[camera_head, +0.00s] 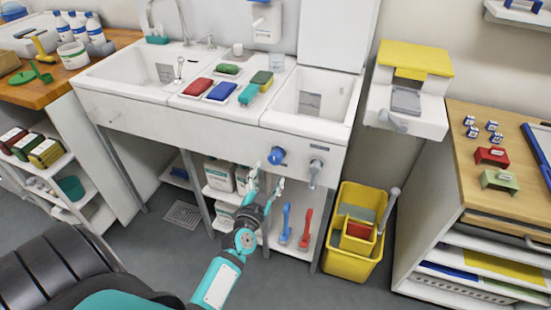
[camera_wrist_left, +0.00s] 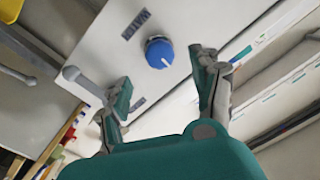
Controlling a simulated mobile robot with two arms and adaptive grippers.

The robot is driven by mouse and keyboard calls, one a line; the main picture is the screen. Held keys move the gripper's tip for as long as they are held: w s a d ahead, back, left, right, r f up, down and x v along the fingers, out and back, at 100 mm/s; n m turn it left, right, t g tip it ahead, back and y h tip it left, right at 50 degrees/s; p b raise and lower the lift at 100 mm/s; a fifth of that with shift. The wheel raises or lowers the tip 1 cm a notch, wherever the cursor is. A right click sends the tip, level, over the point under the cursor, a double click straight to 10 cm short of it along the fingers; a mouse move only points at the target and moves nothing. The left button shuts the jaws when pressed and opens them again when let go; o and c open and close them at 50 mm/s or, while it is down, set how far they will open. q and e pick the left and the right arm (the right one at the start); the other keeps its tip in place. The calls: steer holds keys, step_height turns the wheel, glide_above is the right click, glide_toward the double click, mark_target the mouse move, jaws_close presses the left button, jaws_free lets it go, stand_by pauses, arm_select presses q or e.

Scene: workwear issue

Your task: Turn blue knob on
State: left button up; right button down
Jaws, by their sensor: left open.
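The blue knob (camera_head: 277,156) sits on the white front panel of the sink unit, under the right basin. In the left wrist view the blue knob (camera_wrist_left: 159,53) shows beyond my fingers, with a white mark on its face. My left gripper (camera_head: 266,184) is below the knob in the head view, its fingers apart and empty. In the left wrist view the left gripper (camera_wrist_left: 163,85) has its two fingers spread wide, with the knob between and beyond them, apart from both. My right gripper is not in view.
A grey lever handle (camera_head: 316,168) is on the same panel, right of the knob. A yellow bucket (camera_head: 345,262) stands on the floor to the right. Bottles stand on a shelf under the sink. Blue (camera_head: 286,224) and red (camera_head: 306,228) handled tools are below the panel.

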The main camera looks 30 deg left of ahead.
mark_target(274, 161)
arm_select(q)
steer(key=x, duration=0.8)
steer(key=shift+w+a, duration=0.1)
steer(key=shift+w, duration=0.05)
steer(key=c, duration=1.2)
